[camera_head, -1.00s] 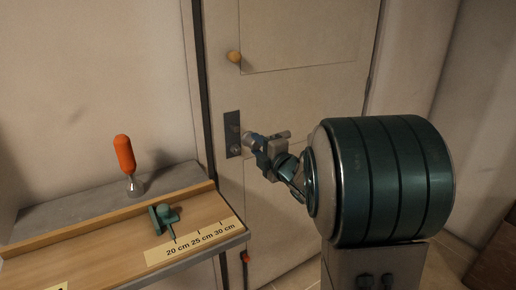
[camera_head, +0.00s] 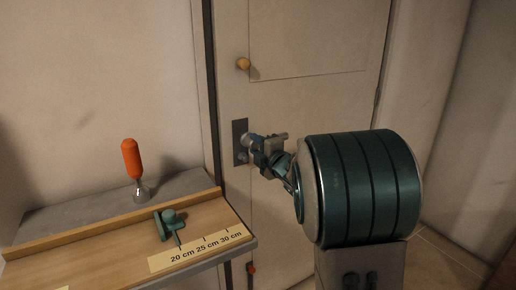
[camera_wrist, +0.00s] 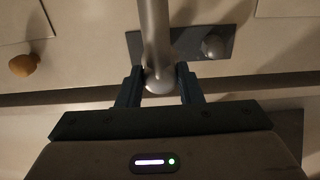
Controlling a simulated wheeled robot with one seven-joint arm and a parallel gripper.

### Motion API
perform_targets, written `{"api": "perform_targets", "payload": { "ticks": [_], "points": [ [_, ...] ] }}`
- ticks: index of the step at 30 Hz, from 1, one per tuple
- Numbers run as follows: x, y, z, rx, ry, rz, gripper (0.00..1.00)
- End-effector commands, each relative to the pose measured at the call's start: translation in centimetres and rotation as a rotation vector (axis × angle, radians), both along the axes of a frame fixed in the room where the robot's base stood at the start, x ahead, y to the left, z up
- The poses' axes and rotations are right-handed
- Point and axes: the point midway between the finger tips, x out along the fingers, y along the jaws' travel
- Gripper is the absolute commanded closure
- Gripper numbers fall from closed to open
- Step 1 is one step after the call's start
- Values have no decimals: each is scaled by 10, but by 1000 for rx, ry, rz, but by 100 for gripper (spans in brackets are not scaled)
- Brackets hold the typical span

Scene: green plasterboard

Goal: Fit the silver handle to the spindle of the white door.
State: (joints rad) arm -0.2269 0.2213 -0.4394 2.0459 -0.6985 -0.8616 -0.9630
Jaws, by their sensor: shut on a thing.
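The white door (camera_head: 300,110) stands behind my arm, with a dark grey plate (camera_head: 239,130) near its left edge. My gripper (camera_head: 266,154) is shut on the silver handle (camera_head: 277,137), in front of the plate. In the wrist view the handle (camera_wrist: 155,35) is clasped between the two fingers (camera_wrist: 160,88) and runs up out of the picture. The plate (camera_wrist: 188,42) lies behind it. The spindle is hidden, and I cannot tell whether the handle touches it. A small round silver part (camera_wrist: 213,46) shows on the plate beside the handle.
A workbench (camera_head: 110,245) with a wooden fence and a centimetre scale stands at left. A green clamp-like piece (camera_head: 170,224) lies on it. An orange-handled tool (camera_head: 132,160) stands behind the fence. A brass-coloured knob (camera_head: 243,63) is on the door above the plate.

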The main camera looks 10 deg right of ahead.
Motion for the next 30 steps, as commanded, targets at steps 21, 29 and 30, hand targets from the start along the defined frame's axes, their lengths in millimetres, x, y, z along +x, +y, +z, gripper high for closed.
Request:
{"api": "perform_targets", "payload": {
  "ticks": [21, 29, 30],
  "points": [
    [9, 3, 0, -1, -1, 0, 92],
    [17, 5, 0, -1, 0, 0, 92],
    [18, 6, 0, -1, 0, 0, 92]
  ]
}}
